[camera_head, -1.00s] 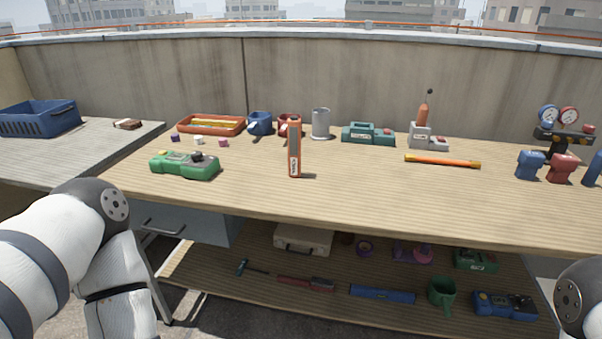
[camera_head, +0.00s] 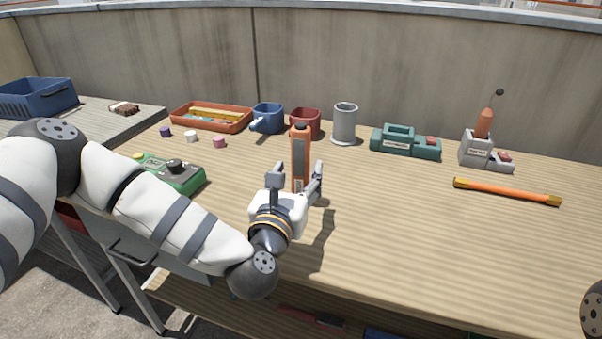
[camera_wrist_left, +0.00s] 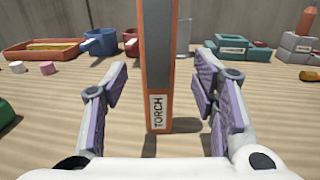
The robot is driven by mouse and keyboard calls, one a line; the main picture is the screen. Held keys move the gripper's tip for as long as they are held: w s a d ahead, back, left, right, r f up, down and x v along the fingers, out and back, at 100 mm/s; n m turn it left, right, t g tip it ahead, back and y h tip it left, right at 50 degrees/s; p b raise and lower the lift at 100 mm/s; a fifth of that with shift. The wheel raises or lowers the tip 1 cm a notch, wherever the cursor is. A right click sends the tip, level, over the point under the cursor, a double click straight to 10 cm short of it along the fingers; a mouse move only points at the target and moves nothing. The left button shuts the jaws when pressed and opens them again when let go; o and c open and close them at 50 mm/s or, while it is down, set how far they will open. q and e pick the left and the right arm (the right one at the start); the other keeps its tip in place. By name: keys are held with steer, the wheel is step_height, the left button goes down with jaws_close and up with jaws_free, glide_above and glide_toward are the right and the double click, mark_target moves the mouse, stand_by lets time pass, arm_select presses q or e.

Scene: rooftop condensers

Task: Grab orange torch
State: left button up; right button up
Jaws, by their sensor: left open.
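The orange torch (camera_head: 300,155) stands upright on the wooden workbench, with a grey front panel and a label near its foot. In the left wrist view the torch (camera_wrist_left: 157,60) shows its "TORCH" label, and its top is cut off. My left gripper (camera_head: 296,184) is open just in front of the torch. In the left wrist view its fingers (camera_wrist_left: 160,100) are spread to either side of the torch, with gaps on both sides. The gripper hides the torch's foot in the head view. My right gripper is not in view; only a bit of dark arm shows at the right edge.
Behind the torch stand a red mug (camera_head: 306,121), a blue mug (camera_head: 267,117) and a grey cylinder (camera_head: 344,125). An orange tray (camera_head: 211,126) lies back left. A green meter (camera_head: 184,176) sits left, partly behind my arm. An orange tube (camera_head: 506,192) lies right. The bench's right front is clear.

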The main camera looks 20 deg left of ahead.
mark_target(299, 165)
arm_select(q)
steer(key=w, duration=0.4)
steer(key=shift+a, duration=0.2)
jaws_close()
steer(key=shift+r, duration=0.15)
